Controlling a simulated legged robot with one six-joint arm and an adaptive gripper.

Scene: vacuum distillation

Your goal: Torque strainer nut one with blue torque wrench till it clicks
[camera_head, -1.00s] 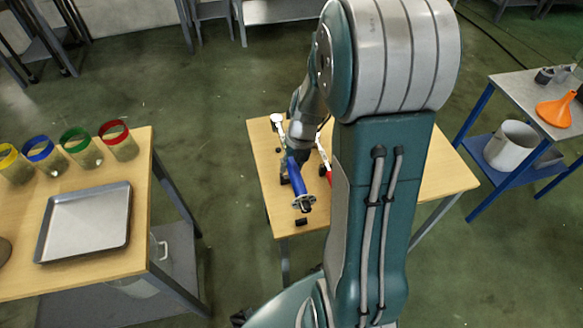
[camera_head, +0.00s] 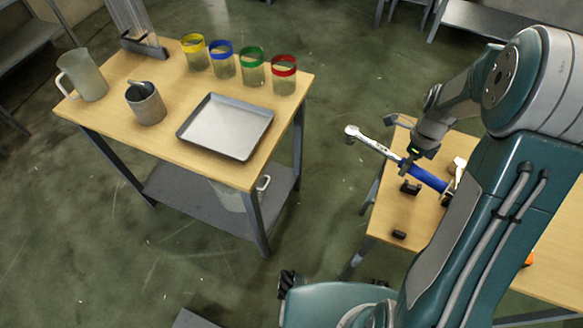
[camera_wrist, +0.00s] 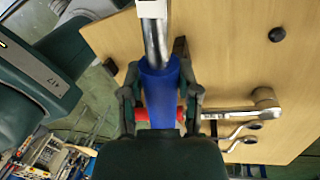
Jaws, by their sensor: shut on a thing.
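The blue torque wrench (camera_head: 428,179) has a blue handle and a silver shaft. Its ratchet head (camera_head: 352,131) points to the upper left, out past the table's left edge in the head view. My gripper (camera_head: 417,158) is shut around the blue handle and appears to hold it above the table. In the wrist view the blue handle (camera_wrist: 160,92) lies between both fingers of my gripper (camera_wrist: 160,108), with its shaft running to the top edge. The strainer and its nuts are not seen in these frames.
The tool table (camera_head: 408,216) carries dark holders. A red-handled tool (camera_wrist: 183,114) and silver wrenches (camera_wrist: 265,97) lie below the blue handle. Another table (camera_head: 172,125) on the left holds a metal tray (camera_head: 226,126), colour-rimmed jars and a jug (camera_head: 82,76). Open floor separates the tables.

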